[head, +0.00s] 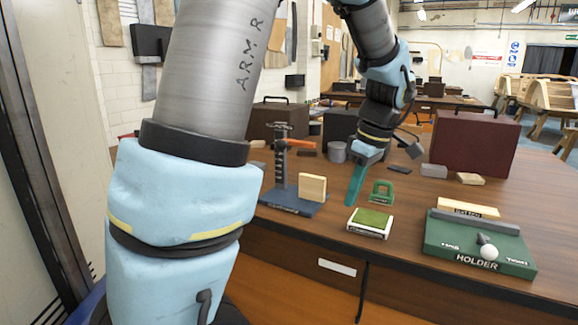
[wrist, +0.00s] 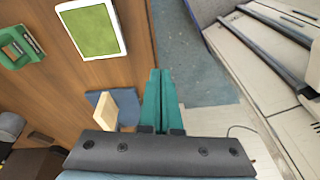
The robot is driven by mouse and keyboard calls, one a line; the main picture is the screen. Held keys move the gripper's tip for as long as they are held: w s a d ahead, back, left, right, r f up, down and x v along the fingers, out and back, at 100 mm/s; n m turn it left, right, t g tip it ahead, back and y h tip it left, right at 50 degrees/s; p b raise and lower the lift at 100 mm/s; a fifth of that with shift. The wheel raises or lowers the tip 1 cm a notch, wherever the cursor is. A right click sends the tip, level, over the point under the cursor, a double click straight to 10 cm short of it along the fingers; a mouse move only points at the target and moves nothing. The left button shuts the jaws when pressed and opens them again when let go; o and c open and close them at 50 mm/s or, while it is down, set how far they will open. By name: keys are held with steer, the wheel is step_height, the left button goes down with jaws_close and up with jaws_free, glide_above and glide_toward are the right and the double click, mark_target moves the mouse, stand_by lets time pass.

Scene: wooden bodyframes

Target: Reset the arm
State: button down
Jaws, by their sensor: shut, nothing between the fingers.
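My gripper (head: 354,187) has teal fingers and hangs above the wooden desk (head: 400,240), pointing down. In the wrist view the two fingers of my gripper (wrist: 159,88) lie together, shut and empty. My arm is bent, with its upper links across the left and middle of the head view. The fingertips are apart from the objects on the desk. In the wrist view they lie over the desk's edge and the floor.
Around the gripper stand a green-topped white box (head: 370,222), a green handled block (head: 381,191), a stand with a wooden block (head: 313,187), and a green holder tray (head: 450,247) with a white ball (head: 489,253). Cases (head: 474,143) stand behind.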

steer(key=s+a+f+m+h, duration=0.1)
steer(key=a+m, duration=0.4)
steer(key=a, duration=0.5)
steer(key=s+a+f+m+h, duration=0.1)
steer(key=s+a+f+m, duration=0.3)
steer(key=a, duration=0.6)
step_height(320, 180, down, 3)
steer(key=shift+r+m+h, duration=0.2)
steer(key=shift+m+h, duration=0.1)
steer(key=shift+m, duration=0.8)
